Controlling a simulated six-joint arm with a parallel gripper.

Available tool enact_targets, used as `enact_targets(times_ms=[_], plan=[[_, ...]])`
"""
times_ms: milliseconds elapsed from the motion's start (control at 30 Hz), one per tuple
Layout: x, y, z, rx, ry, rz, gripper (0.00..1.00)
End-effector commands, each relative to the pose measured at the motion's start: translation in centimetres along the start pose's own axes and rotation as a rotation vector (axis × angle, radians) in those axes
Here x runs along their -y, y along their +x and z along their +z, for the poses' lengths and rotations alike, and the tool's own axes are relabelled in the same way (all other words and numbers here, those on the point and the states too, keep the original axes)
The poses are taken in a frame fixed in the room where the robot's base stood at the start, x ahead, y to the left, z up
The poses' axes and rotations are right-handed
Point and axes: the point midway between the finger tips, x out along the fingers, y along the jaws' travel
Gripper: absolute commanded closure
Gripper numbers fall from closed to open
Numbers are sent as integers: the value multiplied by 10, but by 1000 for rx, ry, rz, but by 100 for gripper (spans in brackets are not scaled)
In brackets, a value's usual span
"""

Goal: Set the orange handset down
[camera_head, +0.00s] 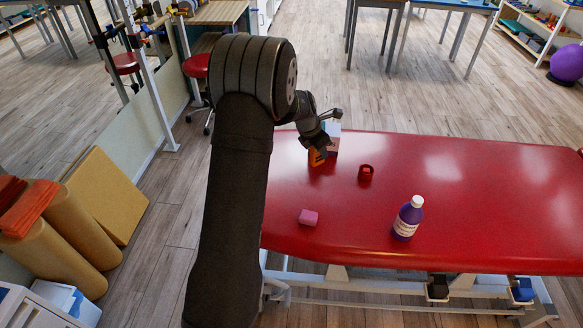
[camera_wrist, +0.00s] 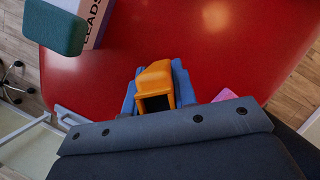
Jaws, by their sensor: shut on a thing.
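The orange handset (camera_head: 316,157) is at the left far part of the red treatment table, beneath my gripper (camera_head: 322,148). In the wrist view the orange handset (camera_wrist: 155,76) sits between the blue fingers of my gripper (camera_wrist: 157,88), which are shut on it. Its dark hollow end faces the wrist camera. I cannot tell whether its underside touches the red table top (camera_wrist: 230,45). Part of it is hidden by my gripper in the head view.
A box lettered "LEADS" (camera_wrist: 97,22) and a dark green block (camera_wrist: 55,27) are close by. On the table (camera_head: 480,200) stand a dark red cup-like thing (camera_head: 366,173), a pink block (camera_head: 308,217) and a purple bottle (camera_head: 408,219). The table's right part is clear.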

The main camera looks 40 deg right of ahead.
Motion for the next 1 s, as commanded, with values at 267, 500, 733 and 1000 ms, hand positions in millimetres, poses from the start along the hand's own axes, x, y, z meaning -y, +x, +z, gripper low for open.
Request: enact_targets(times_ms=[267, 500, 733, 1000], plan=[[-20, 7, 12, 0, -96, 40, 100], [-66, 29, -13, -1, -104, 41, 100], [-111, 49, -37, -1, -101, 40, 100], [-127, 60, -46, 0, -98, 40, 100]])
